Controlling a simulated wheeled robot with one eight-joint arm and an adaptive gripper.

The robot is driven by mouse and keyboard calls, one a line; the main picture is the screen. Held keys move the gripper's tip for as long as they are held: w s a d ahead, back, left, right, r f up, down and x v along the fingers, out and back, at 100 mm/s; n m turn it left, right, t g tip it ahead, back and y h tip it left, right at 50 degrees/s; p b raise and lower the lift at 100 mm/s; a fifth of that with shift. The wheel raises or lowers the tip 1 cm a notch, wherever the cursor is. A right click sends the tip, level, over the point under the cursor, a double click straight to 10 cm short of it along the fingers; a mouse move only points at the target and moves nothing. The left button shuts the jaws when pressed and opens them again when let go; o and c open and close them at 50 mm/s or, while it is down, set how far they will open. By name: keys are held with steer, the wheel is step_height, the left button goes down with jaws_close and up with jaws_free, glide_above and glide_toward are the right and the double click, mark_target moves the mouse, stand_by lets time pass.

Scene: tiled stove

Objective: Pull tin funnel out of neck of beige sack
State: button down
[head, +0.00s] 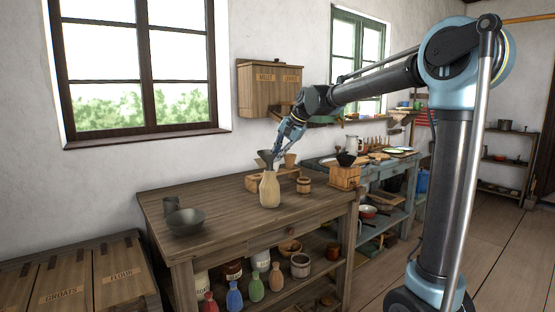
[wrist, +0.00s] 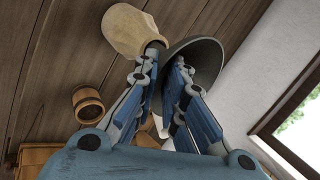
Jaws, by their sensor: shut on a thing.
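The beige sack (head: 270,190) stands upright on the wooden workbench, its narrow neck upward. The dark grey tin funnel (head: 265,156) is at the top of the sack, its wide mouth up. My gripper (head: 276,151) reaches down from the right and is shut on the funnel. In the wrist view the fingers (wrist: 163,68) are at the funnel's cone (wrist: 198,55), close beside the neck of the sack (wrist: 130,27). The spout is hidden, so I cannot tell how deep it sits in the neck.
On the workbench (head: 230,204) a dark bowl (head: 185,221) stands at the left and a small wooden tub (head: 304,185) right of the sack. The tub also shows in the wrist view (wrist: 88,104). A wooden wall box (head: 268,90) hangs above. The bench between bowl and sack is clear.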

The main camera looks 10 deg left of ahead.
steer(key=shift+r, duration=1.45)
steer(key=shift+r, duration=0.25)
steer(key=shift+r, duration=1.85)
